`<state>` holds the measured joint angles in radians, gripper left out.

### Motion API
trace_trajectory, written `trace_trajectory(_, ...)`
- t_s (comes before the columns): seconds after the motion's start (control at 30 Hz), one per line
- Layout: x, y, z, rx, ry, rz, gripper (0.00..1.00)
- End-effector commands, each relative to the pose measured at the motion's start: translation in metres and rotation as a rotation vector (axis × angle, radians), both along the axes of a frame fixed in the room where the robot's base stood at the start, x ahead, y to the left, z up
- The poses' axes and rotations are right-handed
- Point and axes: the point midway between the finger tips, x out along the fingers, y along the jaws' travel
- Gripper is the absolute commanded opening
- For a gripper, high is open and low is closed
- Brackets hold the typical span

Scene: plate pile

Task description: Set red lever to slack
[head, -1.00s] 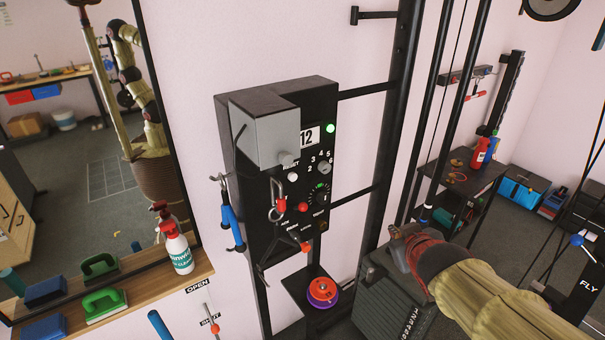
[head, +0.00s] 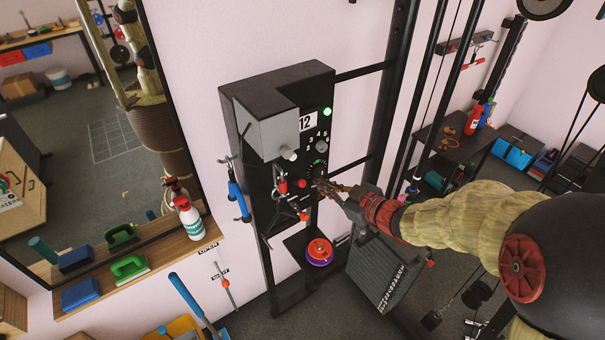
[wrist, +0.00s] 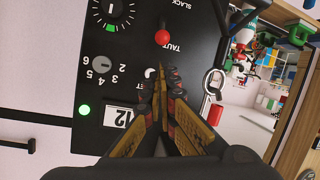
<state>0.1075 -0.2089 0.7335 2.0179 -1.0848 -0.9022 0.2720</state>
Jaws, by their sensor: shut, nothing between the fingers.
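The red lever's ball knob (wrist: 163,37) shows in the wrist view on the black panel, beside the TAUT label and with SLACK farther up the picture. In the head view the red knob (head: 302,184) is small, left of the green-marked dial. My gripper (wrist: 160,75) is shut and empty, its fingertips a little below the knob in the wrist picture; I cannot tell if they touch the panel. In the head view my gripper (head: 322,184) reaches the panel from the right and hides part of the dial area.
The black panel box (head: 270,110) has a grey block, a lit green lamp (wrist: 84,109) and a numbered knob (wrist: 101,64). A clip with a red sleeve (wrist: 215,113) hangs beside it. A small shelf with a red and purple disc (head: 319,252) is below.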

Motion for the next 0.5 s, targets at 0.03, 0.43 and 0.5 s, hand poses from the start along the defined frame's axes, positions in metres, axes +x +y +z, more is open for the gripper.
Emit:
trace_trajectory(0.03,0.001,0.001,0.000,0.000,0.000,0.000,0.00)
trace_trajectory(0.43,0.041,0.036,-0.018,0.000,0.001,0.002,0.00)
trace_trajectory(0.5,0.049,0.043,-0.021,0.000,0.001,0.002,0.00)
